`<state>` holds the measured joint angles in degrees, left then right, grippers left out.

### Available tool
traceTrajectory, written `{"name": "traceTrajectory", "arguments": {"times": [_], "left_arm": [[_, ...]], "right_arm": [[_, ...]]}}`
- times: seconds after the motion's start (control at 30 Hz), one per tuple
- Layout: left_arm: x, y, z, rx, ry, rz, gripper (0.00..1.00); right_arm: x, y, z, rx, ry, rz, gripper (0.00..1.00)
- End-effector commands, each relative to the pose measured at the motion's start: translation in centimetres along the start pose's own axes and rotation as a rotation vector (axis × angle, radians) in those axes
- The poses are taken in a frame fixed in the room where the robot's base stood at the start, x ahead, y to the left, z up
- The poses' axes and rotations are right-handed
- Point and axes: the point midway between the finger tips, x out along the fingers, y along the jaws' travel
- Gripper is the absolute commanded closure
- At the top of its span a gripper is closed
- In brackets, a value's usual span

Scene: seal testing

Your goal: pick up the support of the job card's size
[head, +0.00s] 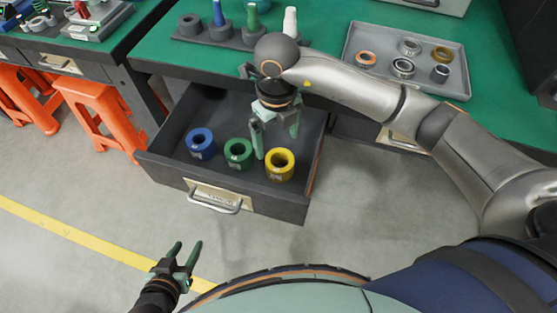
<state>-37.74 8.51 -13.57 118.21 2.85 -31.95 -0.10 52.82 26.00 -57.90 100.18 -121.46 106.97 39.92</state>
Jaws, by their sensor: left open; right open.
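Three ring-shaped supports stand in the open drawer (160,165): a blue support (201,145) at the left, a green support (238,154) in the middle and a yellow support (280,165) at the right. Each has a small label too small to read. My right gripper (276,145) is open and points down into the drawer, above and between the green and yellow supports. My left gripper (186,256) is open and empty over the floor in front of the drawer. I cannot make out a job card.
On the green bench top (330,30), a grey tray (352,48) holds several rings. A dark rack (182,40) holds blue, green and white tapered pieces. Orange stools (100,110) stand left of the drawer. The floor before the drawer is clear.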

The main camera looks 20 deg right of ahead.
Motion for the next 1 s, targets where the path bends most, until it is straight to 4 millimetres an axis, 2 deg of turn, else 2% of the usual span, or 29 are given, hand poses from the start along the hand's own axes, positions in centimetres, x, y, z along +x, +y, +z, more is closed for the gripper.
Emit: {"name": "traceTrajectory", "arguments": {"times": [0.03,0.1,0.43,0.7,0.97,1.0], "left_arm": [[0.1,0.0,0.4,-0.001,-0.004,0.0,0.5],[0.1,0.0,0.6,-0.001,-0.006,0.001,0.5],[0.2,-0.1,0.7,-0.001,-0.004,-0.002,0.5],[0.7,-0.3,1.0,0.0,-0.001,-0.006,0.5],[0.6,-0.4,0.8,0.0,0.003,-0.008,0.5],[0.6,-0.4,0.8,0.0,0.004,-0.008,0.5]], "right_arm": [[1.2,0.0,-0.1,0.0,0.004,0.0,0.0],[2.3,0.0,-0.1,0.0,0.003,0.001,0.0],[4.7,-0.1,-0.3,-0.001,0.002,-0.001,0.0],[8.5,-0.3,-0.7,0.0,0.002,0.0,0.0],[8.8,-0.3,-0.6,-0.001,-0.001,-0.001,0.0],[8.8,-0.3,-0.6,-0.001,0.0,-0.001,0.05]]}}
